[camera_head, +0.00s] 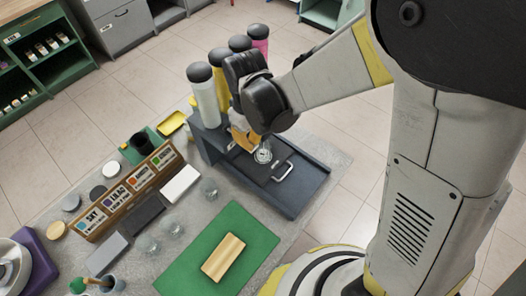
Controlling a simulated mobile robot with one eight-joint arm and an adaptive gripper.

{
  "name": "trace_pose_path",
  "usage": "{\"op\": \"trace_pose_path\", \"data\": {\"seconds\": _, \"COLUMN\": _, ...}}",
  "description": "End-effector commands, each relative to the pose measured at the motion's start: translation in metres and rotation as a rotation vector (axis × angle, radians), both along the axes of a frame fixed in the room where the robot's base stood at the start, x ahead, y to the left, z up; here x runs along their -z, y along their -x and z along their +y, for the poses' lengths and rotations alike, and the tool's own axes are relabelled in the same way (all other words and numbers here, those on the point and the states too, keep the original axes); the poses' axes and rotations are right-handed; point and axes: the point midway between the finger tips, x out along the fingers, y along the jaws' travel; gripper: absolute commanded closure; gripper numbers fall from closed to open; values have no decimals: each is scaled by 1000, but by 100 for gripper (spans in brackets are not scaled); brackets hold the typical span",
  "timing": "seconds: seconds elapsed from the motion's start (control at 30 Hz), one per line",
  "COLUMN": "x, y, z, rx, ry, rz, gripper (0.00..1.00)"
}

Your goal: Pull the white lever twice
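A dark grey dispenser (207,143) holds a row of upright black-capped bottles: a white one (205,100), a yellow one (220,90), and a pink one (259,40) at the far end. A clear glass (263,153) stands on the dispenser's tray just beside my gripper. A white U-shaped handle (284,171) sits on the tray front. I cannot make out a separate white lever; my gripper may cover it.
A wooden rack with labels (128,192), including SKY and LILAC, stands to the left. Clear glasses (209,187) stand near it. A wooden block (223,258) lies on a green mat (262,240) in front. A purple tray (40,272) is at the lower left.

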Motion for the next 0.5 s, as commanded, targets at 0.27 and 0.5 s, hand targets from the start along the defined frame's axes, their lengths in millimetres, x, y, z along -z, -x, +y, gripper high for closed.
{"op": "trace_pose_path", "data": {"seconds": 0.27, "x": 13, "y": 0, "z": 0, "rx": 0, "ry": 0, "rz": 0, "gripper": 100}}
{"op": "trace_pose_path", "data": {"seconds": 0.5, "x": 15, "y": 0, "z": 0, "rx": 0, "ry": 0, "rz": 0, "gripper": 100}}
